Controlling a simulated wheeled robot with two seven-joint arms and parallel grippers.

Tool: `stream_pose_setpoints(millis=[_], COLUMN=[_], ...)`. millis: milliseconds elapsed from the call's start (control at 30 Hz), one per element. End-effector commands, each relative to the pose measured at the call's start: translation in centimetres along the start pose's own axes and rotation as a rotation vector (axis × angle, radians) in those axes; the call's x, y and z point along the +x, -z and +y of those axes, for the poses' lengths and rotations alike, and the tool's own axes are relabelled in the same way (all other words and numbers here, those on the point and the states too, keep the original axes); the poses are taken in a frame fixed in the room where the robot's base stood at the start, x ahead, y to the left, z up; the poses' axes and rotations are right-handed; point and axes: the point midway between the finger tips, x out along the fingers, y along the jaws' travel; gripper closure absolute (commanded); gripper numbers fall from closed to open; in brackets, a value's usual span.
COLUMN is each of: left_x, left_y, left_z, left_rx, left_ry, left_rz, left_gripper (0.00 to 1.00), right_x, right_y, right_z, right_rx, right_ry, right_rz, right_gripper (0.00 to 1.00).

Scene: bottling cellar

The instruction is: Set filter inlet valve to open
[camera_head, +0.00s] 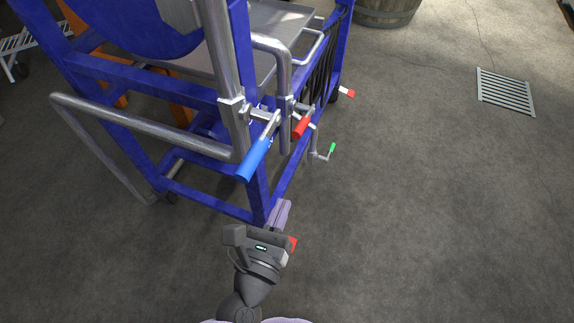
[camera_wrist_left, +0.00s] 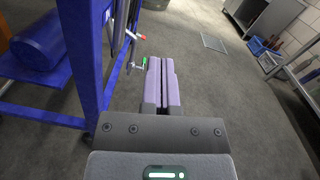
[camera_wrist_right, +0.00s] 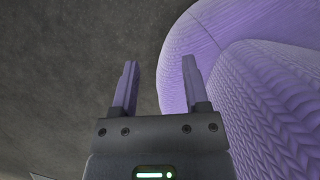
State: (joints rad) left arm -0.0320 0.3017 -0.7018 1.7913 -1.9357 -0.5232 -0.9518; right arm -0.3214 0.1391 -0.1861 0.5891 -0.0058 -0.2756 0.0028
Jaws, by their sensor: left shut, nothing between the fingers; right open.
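Several valve handles show on the pipework of a blue-framed machine in the head view: a large blue handle (camera_head: 253,159), a red handle (camera_head: 300,127), a red-and-white handle (camera_head: 347,92) and a small green handle (camera_head: 333,147). I cannot tell which one is the filter inlet valve. My left gripper (camera_head: 286,203) is shut and empty, low beside the frame's near corner, apart from these handles. In the left wrist view the green handle (camera_wrist_left: 145,61) shows just left of the fingertips (camera_wrist_left: 161,60). My right gripper (camera_wrist_right: 158,72) is open and empty over bare floor.
The blue frame (camera_head: 235,208) and a bent metal rail (camera_head: 145,129) stand left of my left gripper. A red piece (camera_head: 293,243) shows partly hidden behind that gripper. A floor grate (camera_head: 506,92) and a barrel (camera_head: 386,10) are farther off.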

Motion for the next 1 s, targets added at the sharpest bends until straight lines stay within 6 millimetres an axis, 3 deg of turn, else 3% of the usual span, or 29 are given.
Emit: stream_pose_setpoints(millis=[467,533,633,1000], left_x=[9.7,10.0,10.3,10.5], left_y=[-0.1,-2.2,-3.6,-4.1], left_z=[0.0,-0.1,-0.1,0.1], left_rx=[-0.010,-0.008,-0.009,-0.009], left_ry=[-0.002,-0.002,-0.002,-0.001], left_rz=[0.001,-0.004,-0.003,0.003], left_gripper=[1.00,1.00,1.00,1.00], right_x=[1.3,-0.1,-1.0,-1.3], right_y=[0.9,1.0,1.0,0.6], right_z=[0.5,0.7,0.9,1.0], right_rx=[-0.001,0.000,0.000,-0.001], right_ry=[-0.007,-0.011,-0.015,-0.016], right_rz=[0.004,0.019,0.026,0.023], right_gripper=[0.41,0.41,0.41,0.41])
